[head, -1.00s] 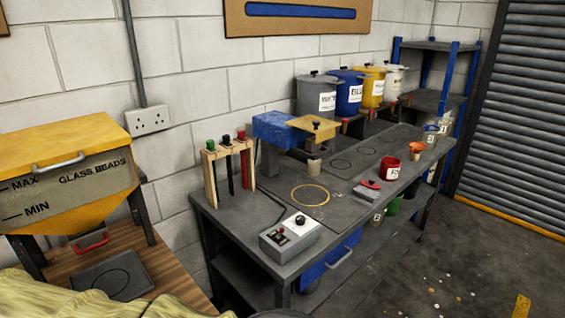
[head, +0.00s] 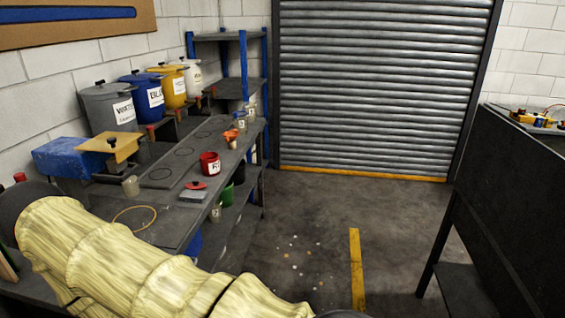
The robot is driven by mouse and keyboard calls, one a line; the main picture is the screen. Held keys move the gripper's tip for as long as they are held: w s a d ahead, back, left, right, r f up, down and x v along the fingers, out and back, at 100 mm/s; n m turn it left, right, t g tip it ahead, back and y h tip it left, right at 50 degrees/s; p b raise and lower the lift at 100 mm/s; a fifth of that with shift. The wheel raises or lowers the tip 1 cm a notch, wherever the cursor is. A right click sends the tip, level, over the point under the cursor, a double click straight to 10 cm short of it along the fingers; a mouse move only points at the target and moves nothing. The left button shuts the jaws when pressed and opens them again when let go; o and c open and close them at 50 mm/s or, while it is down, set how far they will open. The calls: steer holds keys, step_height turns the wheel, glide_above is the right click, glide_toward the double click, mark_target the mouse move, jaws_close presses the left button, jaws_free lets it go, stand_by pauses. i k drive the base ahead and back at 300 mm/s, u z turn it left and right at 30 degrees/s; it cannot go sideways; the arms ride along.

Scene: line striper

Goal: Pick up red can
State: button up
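The red can (head: 210,163) stands upright on the dark workbench (head: 165,203), near its front edge, with a white label on its side. A small red object (head: 196,186) lies on a grey block just nearer to me. My arm, in a pale yellow cover, crosses the lower left of the head view. My gripper is out of the picture, so I cannot see its fingers or whether it holds anything.
Grey, blue and yellow labelled drums (head: 147,96) and a white one line the wall. A green can (head: 226,195) sits below the bench edge. A roller shutter (head: 370,90) closes the back. A dark table (head: 505,170) stands at right. The floor (head: 310,215) between is mostly clear.

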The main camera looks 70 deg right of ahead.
mark_target(210, 161)
steer(key=z, duration=1.5)
